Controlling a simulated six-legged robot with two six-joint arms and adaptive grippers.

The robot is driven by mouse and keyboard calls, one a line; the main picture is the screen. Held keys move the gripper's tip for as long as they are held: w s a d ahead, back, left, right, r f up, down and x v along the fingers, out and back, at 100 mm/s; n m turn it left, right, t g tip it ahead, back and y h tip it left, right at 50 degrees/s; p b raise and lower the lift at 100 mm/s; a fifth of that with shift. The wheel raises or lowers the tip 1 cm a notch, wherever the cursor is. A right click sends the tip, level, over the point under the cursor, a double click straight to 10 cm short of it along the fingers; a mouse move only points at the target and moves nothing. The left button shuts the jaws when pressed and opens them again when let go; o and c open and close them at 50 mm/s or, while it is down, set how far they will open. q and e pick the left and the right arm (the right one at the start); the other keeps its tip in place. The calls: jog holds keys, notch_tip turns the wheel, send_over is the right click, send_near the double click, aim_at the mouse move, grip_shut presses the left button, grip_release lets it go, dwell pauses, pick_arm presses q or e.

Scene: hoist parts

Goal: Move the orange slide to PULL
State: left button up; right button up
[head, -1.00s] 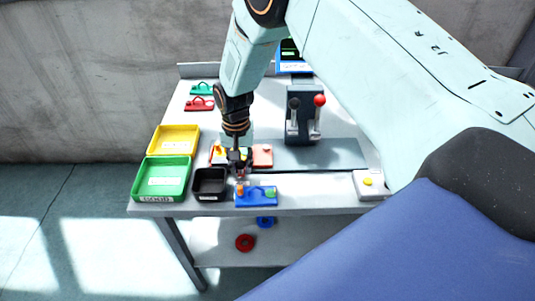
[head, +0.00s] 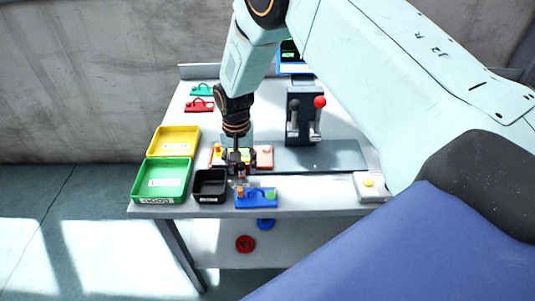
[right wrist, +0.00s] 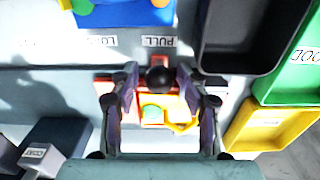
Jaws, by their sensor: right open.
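The orange slide (right wrist: 185,118) lies under my right gripper (right wrist: 158,74) in the right wrist view, with a green round piece and a yellow part on it. A black round knob (right wrist: 160,80) stands between the two fingers, which are apart on either side of it. I cannot tell whether they touch it. A white PULL label (right wrist: 160,41) lies just beyond the fingertips, with a LOAD label (right wrist: 97,41) beside it. My left gripper is not in view.
A black bin (head: 210,198), a green tray (head: 141,190) and a yellow tray (head: 153,143) stand left of the gripper. A blue fixture (head: 262,201) sits close in front. A lever box (head: 303,113) stands behind, and a yellow-button box (head: 367,195) is at right.

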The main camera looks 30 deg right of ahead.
jog(key=shift+s+f, duration=0.1)
jog(key=shift+s, duration=0.15)
jog(key=shift+r+p, duration=0.45)
jog(key=shift+r, duration=0.05)
notch_tip(320, 180, up, 8)
jog(key=p, duration=0.6)
jog(key=shift+a+f, duration=0.1)
jog(key=shift+a, duration=0.05)
jog(key=shift+w+r+p, duration=0.1)
jog(key=shift+r+p, duration=0.2)
jog(key=shift+p, duration=0.05)
jog(key=shift+w, duration=0.15)
jog(key=shift+f, duration=0.15)
